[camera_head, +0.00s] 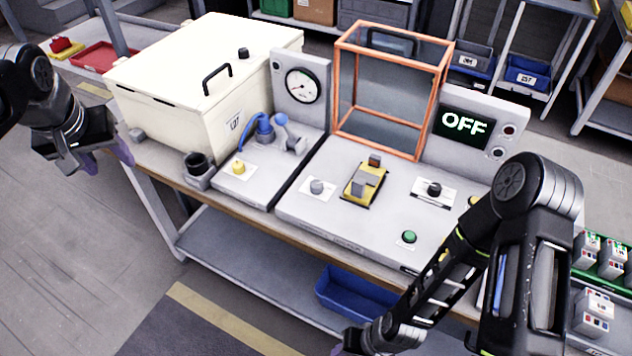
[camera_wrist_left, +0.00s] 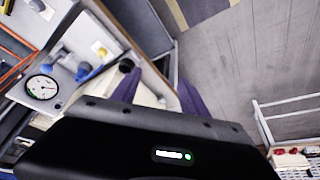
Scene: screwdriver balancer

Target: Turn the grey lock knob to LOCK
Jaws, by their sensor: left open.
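The grey lock knob (camera_head: 316,186) sits on a white label on the front left of the right-hand light-grey bench panel (camera_head: 290,208). Its position marks are too small to read. In the left wrist view the knob (camera_wrist_left: 37,5) seems to show at the top left edge, on its white label. My left gripper (camera_head: 108,158) is open and empty, off the bench's left end and well away from the knob. Its two purple fingers also show in the left wrist view (camera_wrist_left: 158,92). My right gripper (camera_head: 345,346) is mostly cut off at the bottom edge of the head view.
A cream box (camera_head: 180,85), a gauge (camera_head: 302,86) and a blue-handled valve (camera_head: 265,128) stand left of the knob. A yellow fixture (camera_head: 362,190) and an orange-framed guard (camera_head: 385,100) are close to it. A display (camera_head: 462,124) reads OFF. My right arm crosses the right front.

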